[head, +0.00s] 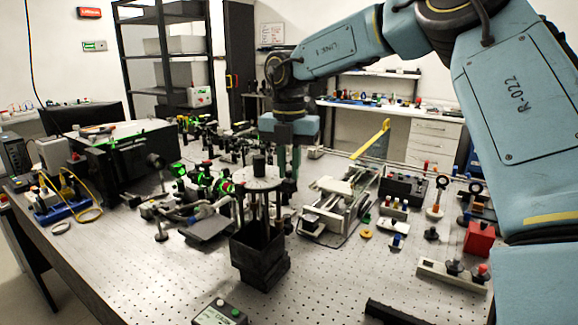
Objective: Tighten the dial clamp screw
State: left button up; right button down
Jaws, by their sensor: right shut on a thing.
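The dial is a pale round disc (262,184) with a black knob (259,165) on top. It stands on dark posts above a black square base (258,258) near the middle of the bench. My right gripper (289,172) points down right beside the dial's right edge. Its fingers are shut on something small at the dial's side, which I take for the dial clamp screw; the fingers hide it. How far the screw is turned cannot be seen. My left gripper is not in view.
Optics mounts crowd the bench to the left. A red block (479,239) and small knobbed parts stand at right. The perforated bench top (130,268) is clear at front left.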

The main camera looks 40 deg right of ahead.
aim_at(289, 171)
jog(key=c, duration=1.4)
grip_release()
notch_tip(289, 171, up, 13)
jog(key=shift+r+p, duration=0.2)
jog(key=shift+p, duration=0.9)
